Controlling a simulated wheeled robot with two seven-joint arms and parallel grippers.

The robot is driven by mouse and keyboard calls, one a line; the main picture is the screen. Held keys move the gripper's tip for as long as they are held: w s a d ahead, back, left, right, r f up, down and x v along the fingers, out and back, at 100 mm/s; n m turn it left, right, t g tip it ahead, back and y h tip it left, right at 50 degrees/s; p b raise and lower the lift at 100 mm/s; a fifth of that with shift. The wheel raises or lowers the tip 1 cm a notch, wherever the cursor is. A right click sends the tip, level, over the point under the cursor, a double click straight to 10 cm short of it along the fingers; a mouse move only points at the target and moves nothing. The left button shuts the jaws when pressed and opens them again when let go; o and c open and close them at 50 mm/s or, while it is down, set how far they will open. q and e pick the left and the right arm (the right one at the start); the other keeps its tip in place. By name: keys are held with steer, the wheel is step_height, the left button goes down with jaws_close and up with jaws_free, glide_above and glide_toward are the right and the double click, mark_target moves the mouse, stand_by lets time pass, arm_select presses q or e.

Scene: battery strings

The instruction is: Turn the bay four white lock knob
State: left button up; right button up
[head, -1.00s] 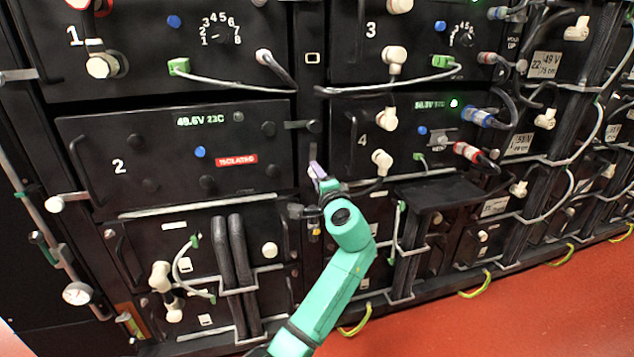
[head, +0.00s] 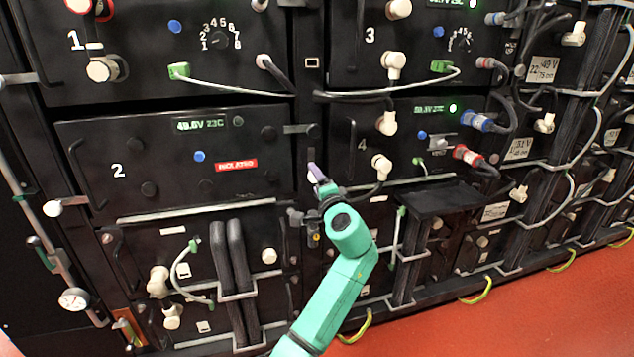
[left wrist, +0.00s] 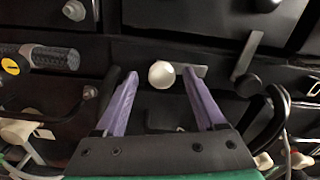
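Bay four is the dark panel marked 4 (head: 362,146), right of centre in the head view, with a lit green display. A round white knob (left wrist: 161,75) on a short grey bar shows in the left wrist view. My left gripper (left wrist: 160,88) is open, its two purple fingers on either side of this knob, with visible gaps to both. In the head view my left gripper (head: 316,174) is at the post between bays two and four. The knob between its fingers cannot be made out there. My right gripper is in neither view.
Bay two (head: 90,150), with a red ISOLATED label (head: 236,165), is left of my gripper. White plugs (head: 381,166) and red and blue cable connectors (head: 468,154) stick out of bay four. A black shelf (head: 437,197) juts out below. Red floor (head: 520,310) is clear.

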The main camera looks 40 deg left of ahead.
arm_select(q)
steer(key=shift+d, duration=0.1)
steer(key=p+v, duration=0.1)
steer(key=v, duration=1.3)
steer(key=shift+d, duration=0.15)
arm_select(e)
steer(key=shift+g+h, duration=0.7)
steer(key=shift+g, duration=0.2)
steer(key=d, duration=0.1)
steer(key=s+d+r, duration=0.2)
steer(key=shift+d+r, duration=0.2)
arm_select(q)
steer(key=shift+s, duration=0.15)
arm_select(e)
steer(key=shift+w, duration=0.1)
